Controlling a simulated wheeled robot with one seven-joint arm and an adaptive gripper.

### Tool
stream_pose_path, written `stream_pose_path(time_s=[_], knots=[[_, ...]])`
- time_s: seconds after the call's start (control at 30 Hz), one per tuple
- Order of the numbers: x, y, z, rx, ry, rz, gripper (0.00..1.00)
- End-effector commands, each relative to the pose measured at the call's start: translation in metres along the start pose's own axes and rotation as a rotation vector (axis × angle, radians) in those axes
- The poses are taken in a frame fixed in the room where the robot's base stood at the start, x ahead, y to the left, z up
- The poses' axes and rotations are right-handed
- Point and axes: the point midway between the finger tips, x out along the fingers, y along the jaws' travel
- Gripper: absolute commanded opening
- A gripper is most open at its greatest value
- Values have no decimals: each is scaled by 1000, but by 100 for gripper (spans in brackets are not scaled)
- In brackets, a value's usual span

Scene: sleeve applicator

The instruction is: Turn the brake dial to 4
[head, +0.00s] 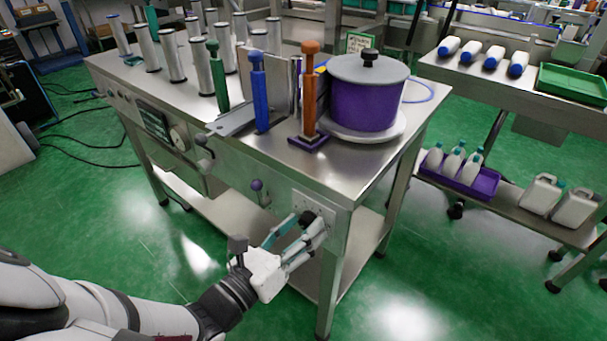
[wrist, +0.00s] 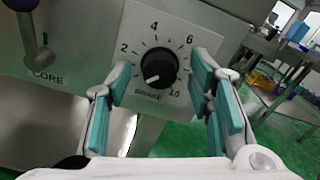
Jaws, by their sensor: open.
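The brake dial (wrist: 160,66) is a round black knob on a pale plate marked BRAKE, on the front panel of the steel bench. Its white pointer mark faces lower left, below the 2. The 2, 4, 6 and 10 are readable; the 8 area is hidden behind my right finger. In the head view the dial (head: 307,219) is partly hidden by my fingers. My gripper (wrist: 161,70) is open, with one teal-padded finger on each side of the dial. I cannot tell whether either finger touches the knob. It also shows at the bench's front right corner in the head view (head: 311,224).
A lever marked CORE (wrist: 37,50) sits left of the dial. On the bench top (head: 355,165) stand a purple drum (head: 363,103), an orange-handled post (head: 309,95), a blue one (head: 260,95) and several metal cylinders. A shelved cart (head: 440,72) stands to the right.

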Motion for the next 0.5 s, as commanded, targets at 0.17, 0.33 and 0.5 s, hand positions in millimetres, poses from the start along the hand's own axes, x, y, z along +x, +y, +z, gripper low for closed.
stream_pose_path(time_s=[0.17,0.33,0.5], knots=[[0,0,0,0,0,0,20],[0,0,0,0,0,0,0],[0,0,0,9,0,-1,0]])
